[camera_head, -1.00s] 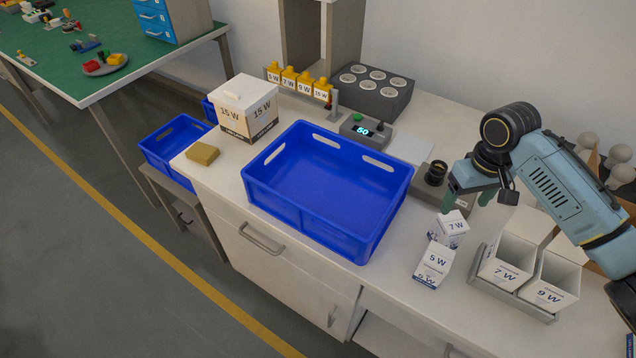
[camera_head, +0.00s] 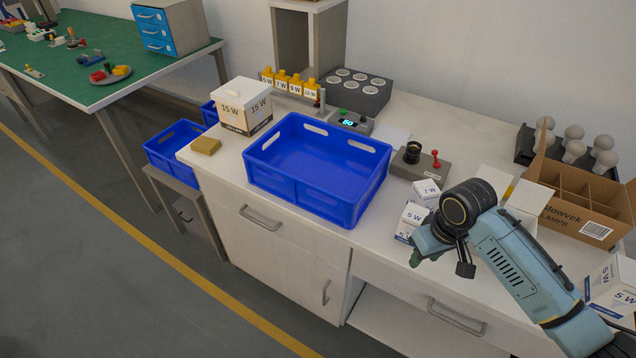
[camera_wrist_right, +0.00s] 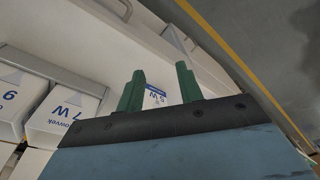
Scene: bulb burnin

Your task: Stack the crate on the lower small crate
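A large blue crate (camera_head: 285,185) with cut-out handles sits empty on the white workbench. A smaller blue crate (camera_head: 163,163) stands lower down on a grey stand to the left of the bench. Another blue crate (camera_head: 208,106) shows partly behind it, mostly hidden by the bench and a carton. My right gripper (camera_head: 420,256) is at the bench's front edge, to the right of the large crate and apart from it. In the right wrist view its green fingers (camera_wrist_right: 160,90) are spread with nothing held between them. My left gripper is not in view.
A 15 W carton (camera_head: 243,118) and a yellow block (camera_head: 205,146) sit left of the large crate. Small 7 W (camera_head: 426,190) and 5 W (camera_head: 410,216) boxes, a lamp socket unit (camera_head: 418,166) and a divided cardboard box (camera_head: 580,205) stand to its right.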

